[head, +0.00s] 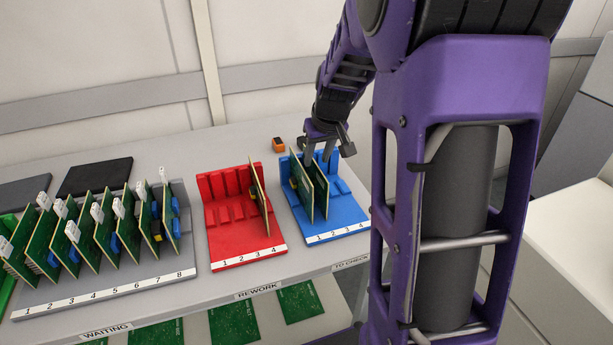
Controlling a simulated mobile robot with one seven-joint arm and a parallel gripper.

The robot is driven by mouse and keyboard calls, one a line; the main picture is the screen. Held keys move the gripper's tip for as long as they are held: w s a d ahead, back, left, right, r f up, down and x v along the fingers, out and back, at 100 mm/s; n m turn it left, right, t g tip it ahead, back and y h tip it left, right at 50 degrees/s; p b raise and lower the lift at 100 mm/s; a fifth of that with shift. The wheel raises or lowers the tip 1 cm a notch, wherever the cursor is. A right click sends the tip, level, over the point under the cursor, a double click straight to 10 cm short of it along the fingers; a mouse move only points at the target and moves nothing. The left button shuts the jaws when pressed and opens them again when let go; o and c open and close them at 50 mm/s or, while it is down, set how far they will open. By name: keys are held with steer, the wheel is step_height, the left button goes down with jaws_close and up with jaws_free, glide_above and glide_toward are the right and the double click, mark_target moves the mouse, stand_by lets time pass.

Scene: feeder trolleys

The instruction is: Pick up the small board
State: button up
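A blue rack (345,218) marked 1 to 4 holds two green boards upright on its left side. The left board (300,184) is in front of the right board (321,192) and partly hides it. I cannot tell for certain which is the small board. My gripper (320,158) points down at the top of these boards, from behind them. Its two grey fingers look apart, with the top edge of the right board near or between them. Contact with the board cannot be made out.
A red rack (225,240) left of the blue one holds one thin board (260,198). A long grey rack (150,285) holds several boards. An orange block (279,144) lies behind the racks. Flat boards (233,322) lie on a lower shelf. My purple arm hides the right side.

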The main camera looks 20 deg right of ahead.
mark_target(314, 172)
steer(key=shift+b+x, duration=0.55)
steer(key=shift+x, duration=2.65)
steer(key=shift+s, duration=0.1)
steer(key=shift+f+b, duration=0.3)
jaws_close()
